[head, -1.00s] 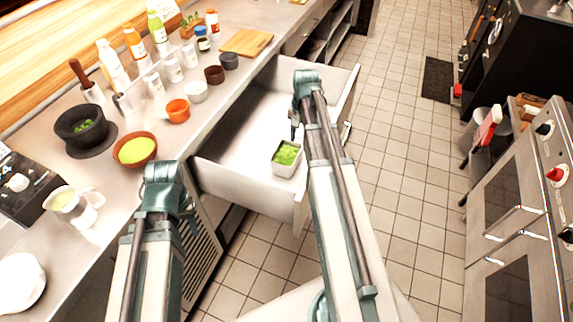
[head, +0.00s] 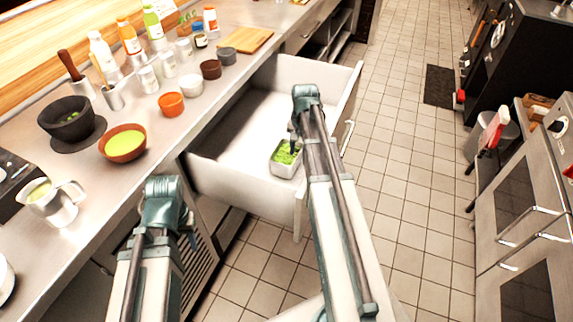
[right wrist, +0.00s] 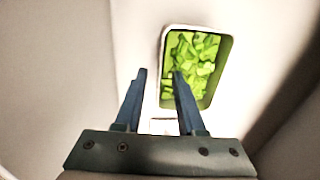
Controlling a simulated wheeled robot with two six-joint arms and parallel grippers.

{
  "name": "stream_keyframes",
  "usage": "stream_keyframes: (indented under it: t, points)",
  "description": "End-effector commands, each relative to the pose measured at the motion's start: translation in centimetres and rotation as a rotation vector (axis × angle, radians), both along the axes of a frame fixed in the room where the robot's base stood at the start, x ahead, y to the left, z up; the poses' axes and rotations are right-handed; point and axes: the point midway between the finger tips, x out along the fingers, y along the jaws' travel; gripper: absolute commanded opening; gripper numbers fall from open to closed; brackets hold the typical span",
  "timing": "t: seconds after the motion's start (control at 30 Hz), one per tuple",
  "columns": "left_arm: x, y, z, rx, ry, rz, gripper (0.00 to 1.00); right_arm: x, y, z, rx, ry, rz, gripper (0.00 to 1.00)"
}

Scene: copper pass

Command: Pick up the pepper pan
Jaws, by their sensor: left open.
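The pepper pan (head: 276,168) is a small pale rectangular pan of chopped green pepper. It sits inside the open drawer, near its front right corner. My right gripper (head: 293,145) is above the pan in the head view. In the right wrist view, the same gripper (right wrist: 159,76) has its two fingers apart with nothing held. One fingertip overlaps the pan's (right wrist: 228,70) left edge and the other lies just outside it. I cannot tell whether they touch it. My left gripper (head: 190,222) is beside the counter front, mostly hidden behind its own wrist.
The open drawer (head: 235,182) has walls close around the pan. The counter (head: 120,185) at left holds an orange-brown bowl (head: 123,155), a dark mortar (head: 67,133), a jug (head: 52,213), bottles and small cups. Tiled floor (head: 400,170) is clear at right.

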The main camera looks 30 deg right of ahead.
Motion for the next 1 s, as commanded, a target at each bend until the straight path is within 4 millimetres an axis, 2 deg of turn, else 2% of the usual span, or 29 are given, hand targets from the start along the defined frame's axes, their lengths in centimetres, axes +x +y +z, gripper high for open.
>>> stream_keyframes:
  t: [0.03,0.1,0.37,0.47,0.6,1.0]
  points:
    - [0.00,0.00,-1.23,0.000,0.000,0.000,0.46,0.02,0.04,-1.23,0.000,0.000,0.000,0.39]
    - [0.00,0.00,-1.66,0.000,0.000,0.000,0.46,0.03,0.06,-1.66,0.000,0.000,0.000,0.39]
    - [0.00,0.00,-1.55,0.000,0.000,0.000,0.46,0.05,0.08,-1.55,0.000,0.000,0.000,0.39]
    - [0.00,0.00,-1.55,0.000,0.000,0.000,0.46,0.04,0.09,-1.55,0.000,0.000,0.000,0.24]
    - [0.00,0.00,-1.55,0.000,0.000,0.000,0.46,0.05,0.08,-1.55,0.000,0.000,0.000,0.00]
    - [0.00,0.00,-1.55,0.000,0.000,0.000,0.46,0.04,0.07,-1.56,0.000,0.000,0.000,0.00]
